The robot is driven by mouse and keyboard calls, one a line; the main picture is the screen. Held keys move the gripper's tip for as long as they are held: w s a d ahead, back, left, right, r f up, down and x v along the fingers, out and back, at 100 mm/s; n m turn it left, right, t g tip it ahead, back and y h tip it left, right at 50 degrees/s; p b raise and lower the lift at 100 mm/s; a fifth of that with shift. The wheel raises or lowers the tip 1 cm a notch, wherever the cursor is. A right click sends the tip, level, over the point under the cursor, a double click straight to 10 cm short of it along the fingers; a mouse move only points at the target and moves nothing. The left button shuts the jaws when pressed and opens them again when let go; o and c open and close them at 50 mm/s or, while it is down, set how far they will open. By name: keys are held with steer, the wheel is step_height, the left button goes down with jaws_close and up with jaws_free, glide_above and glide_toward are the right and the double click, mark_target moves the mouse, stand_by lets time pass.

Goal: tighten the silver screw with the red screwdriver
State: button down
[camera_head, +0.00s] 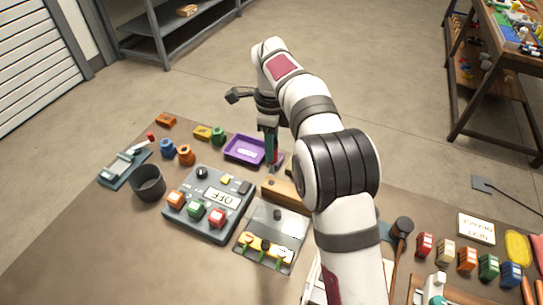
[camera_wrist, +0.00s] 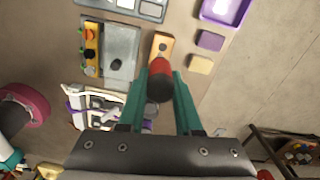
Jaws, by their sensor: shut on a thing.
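My gripper (camera_head: 271,152) points down over the back of the workbench. In the wrist view its two teal fingers (camera_wrist: 161,84) are shut on the red screwdriver (camera_wrist: 160,67), whose dark end faces the camera. The screwdriver also shows as a red strip between the fingers in the head view. Below it lies a wooden block (camera_wrist: 161,45), which in the head view (camera_head: 283,192) is partly covered by my arm. Whether the tip touches anything cannot be told.
Left of the block are a grey panel reading OFF (camera_head: 208,203) and a plate with a yellow terminal strip (camera_head: 271,239). A purple tray (camera_head: 245,149) lies behind. A dark cup (camera_head: 148,183) stands left. A hammer (camera_head: 401,229) and coloured blocks lie right of my arm.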

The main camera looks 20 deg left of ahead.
steer(key=s+d+n, duration=0.5)
steer(key=s+n, duration=0.3)
steer(key=n, duration=0.9)
steer(key=s+d+n, duration=0.5)
steer(key=s+n, duration=0.3)
steer(key=n, duration=0.9)
steer(key=shift+f, duration=2.45)
steer(key=shift+f, duration=0.8)
